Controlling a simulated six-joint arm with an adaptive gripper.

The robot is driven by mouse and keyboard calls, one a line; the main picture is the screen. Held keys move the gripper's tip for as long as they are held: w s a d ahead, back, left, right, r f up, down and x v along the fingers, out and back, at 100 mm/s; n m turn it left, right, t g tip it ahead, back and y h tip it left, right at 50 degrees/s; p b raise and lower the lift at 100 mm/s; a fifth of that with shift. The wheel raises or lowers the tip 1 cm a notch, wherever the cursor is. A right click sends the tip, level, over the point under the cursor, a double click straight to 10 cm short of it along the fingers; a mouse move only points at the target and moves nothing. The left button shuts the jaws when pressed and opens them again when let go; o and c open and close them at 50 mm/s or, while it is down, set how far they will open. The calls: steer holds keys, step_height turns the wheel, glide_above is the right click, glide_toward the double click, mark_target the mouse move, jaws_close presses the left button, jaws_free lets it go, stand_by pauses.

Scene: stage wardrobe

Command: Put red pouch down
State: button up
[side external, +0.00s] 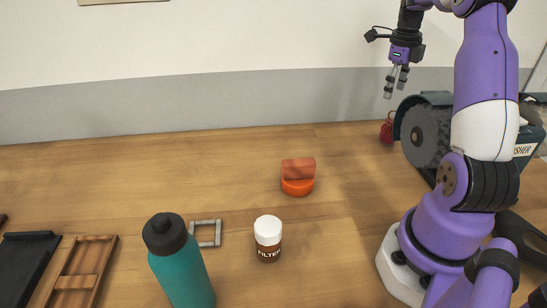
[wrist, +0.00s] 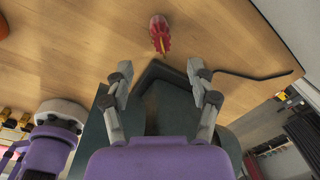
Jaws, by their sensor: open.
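The red pouch (side external: 386,130) sits on the table at the back right, next to the grey wheel of a machine, which hides part of it in the side view. In the wrist view the red pouch (wrist: 159,36) is on the wood beyond my fingertips, with a yellowish strip on it. My gripper (side external: 396,82) is raised well above the table, over the pouch's area and apart from it. In the wrist view my gripper (wrist: 157,78) has its two fingers spread with nothing between them.
A dark green machine with a grey wheel (side external: 425,136) stands close to the pouch. An orange-red object (side external: 298,178), a white-capped jar (side external: 268,238), a teal bottle (side external: 181,266), a small grey frame (side external: 207,233) and a wooden tray (side external: 108,250) are further left. The back middle of the table is clear.

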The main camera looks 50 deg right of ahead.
steer(key=w+a+r+n+t+h, duration=0.1)
steer(key=w+a+r+n+t, duration=0.15)
steer(key=a+n, duration=0.75)
steer(key=w+a+r+n+t, duration=0.1)
steer(key=w+a+r+n, duration=0.25)
steer(key=a+n, duration=0.65)
steer(key=s+a+f+n+t+y, duration=0.1)
steer(key=s+a+n, duration=0.1)
steer(key=a+n, duration=0.4)
steer(key=s+a+f+n+t, duration=0.1)
steer(key=s+a+n, duration=0.2)
steer(key=a+n, duration=0.4)
steer(key=n, duration=0.4)
steer(key=shift+s+f+n+y, duration=0.25)
steer(key=shift+f+n+y, duration=0.1)
steer(key=shift+n+y, duration=0.05)
steer(key=shift+a, duration=0.1)
